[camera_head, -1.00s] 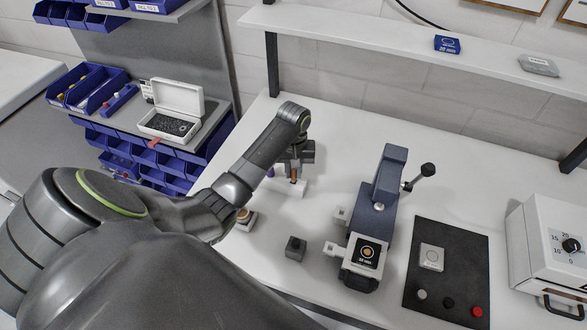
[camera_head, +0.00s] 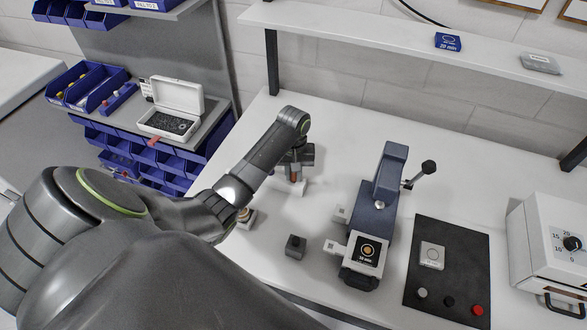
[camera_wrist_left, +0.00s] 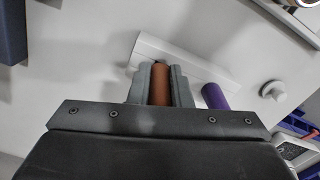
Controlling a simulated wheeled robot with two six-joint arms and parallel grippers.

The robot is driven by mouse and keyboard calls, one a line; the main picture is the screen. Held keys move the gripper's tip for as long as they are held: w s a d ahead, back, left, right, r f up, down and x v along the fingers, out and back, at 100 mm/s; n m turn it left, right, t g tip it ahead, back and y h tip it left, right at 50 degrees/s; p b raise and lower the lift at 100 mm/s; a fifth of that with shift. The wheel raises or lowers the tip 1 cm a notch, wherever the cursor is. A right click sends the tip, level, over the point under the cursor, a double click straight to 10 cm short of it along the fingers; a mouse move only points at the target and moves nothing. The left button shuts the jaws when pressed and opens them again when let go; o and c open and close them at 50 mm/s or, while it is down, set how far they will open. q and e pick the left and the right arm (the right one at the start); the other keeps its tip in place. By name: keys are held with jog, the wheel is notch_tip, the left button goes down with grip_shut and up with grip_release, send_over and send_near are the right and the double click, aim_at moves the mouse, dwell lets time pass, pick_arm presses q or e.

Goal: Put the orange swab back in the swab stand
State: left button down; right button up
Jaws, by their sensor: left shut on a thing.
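My left gripper (camera_head: 294,166) is shut on the orange swab (camera_wrist_left: 160,86). The swab stands roughly upright between the fingers, and its lower part (camera_head: 294,177) shows below them in the head view. The white swab stand (camera_head: 289,190) is directly below the gripper on the table. In the left wrist view the stand (camera_wrist_left: 150,48) runs behind the fingers, with a purple swab (camera_wrist_left: 214,96) at its right part. I cannot tell whether the orange swab's lower end is inside a hole of the stand. My right gripper is not in view.
A blue-grey press (camera_head: 376,215) with a lever stands right of the stand. A small dark block (camera_head: 295,246) is in front. A black mat (camera_head: 450,270) and a white device with a dial (camera_head: 550,245) are farther right. A shelf (camera_head: 420,45) runs along the back.

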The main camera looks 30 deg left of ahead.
pick_arm(q)
jog(key=shift+f, duration=0.3)
jog(key=c, duration=1.3)
grip_release()
jog(key=shift+o, duration=0.2)
